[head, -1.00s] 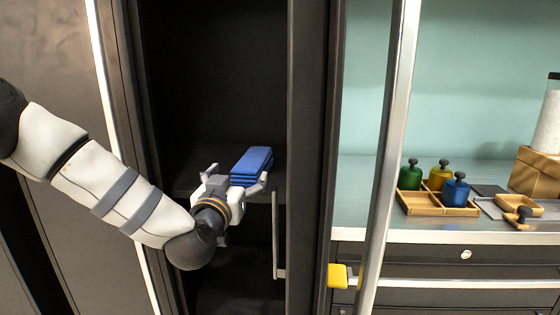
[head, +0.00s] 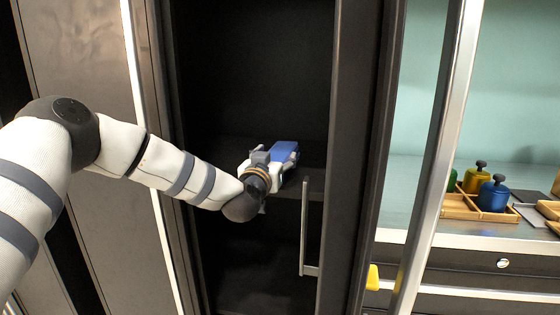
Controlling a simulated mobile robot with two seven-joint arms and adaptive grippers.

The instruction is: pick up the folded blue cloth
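The folded blue cloth (head: 285,150) is inside the dark open cabinet, at the level of its shelf (head: 312,152). My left gripper (head: 283,159) reaches in from the left and is right at the cloth. Its light fingers overlap the cloth and hide part of it, and some blue shows beyond and below the right finger. I cannot tell whether the fingers are closed on the cloth or only around it. My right gripper is not in view.
A vertical door handle (head: 305,225) stands close right of my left gripper. The cabinet's dark side post (head: 355,160) is further right. Blue (head: 494,194) and yellow (head: 476,178) bottles stand in a wooden tray (head: 460,207) on the counter.

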